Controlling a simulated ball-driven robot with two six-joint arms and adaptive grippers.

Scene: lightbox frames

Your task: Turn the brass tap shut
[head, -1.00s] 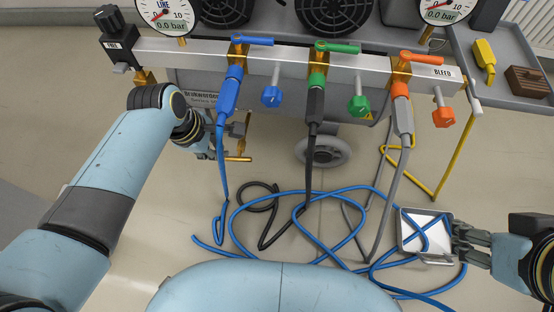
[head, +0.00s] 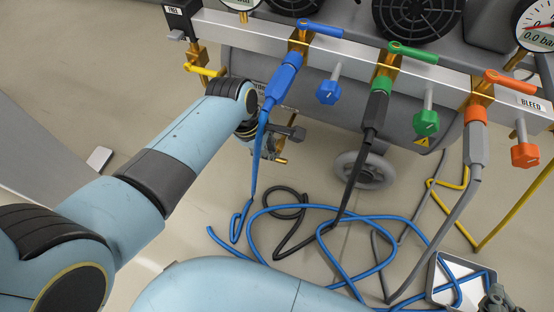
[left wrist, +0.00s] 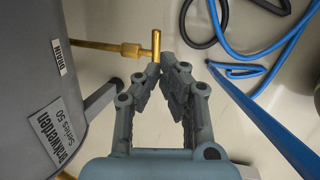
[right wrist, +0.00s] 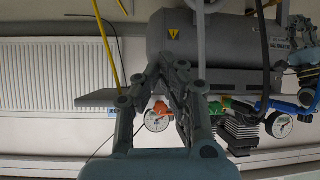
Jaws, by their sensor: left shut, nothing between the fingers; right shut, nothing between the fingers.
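The brass tap (left wrist: 128,48) is a brass stem with a crossbar at its end. In the left wrist view it sticks out from a grey tank marked DRAIN. The crossbar stands just beyond my left fingertips; I cannot tell whether they touch. In the head view only a bit of the tap (head: 281,161) shows below my left gripper (head: 297,134). In the left wrist view my left gripper (left wrist: 166,70) is shut and empty. My right gripper (head: 497,300) is at the lower right corner of the head view, by a metal tray. In its wrist view, the right gripper (right wrist: 163,65) is shut and empty.
A manifold rail (head: 345,55) carries blue, green and orange valves with hoses hanging down. A yellow lever (head: 205,70) sits at its left end. Tangled blue hose (head: 335,211) lies on the floor, reaching the metal tray (head: 434,285). A caster wheel (head: 364,169) stands under the tank.

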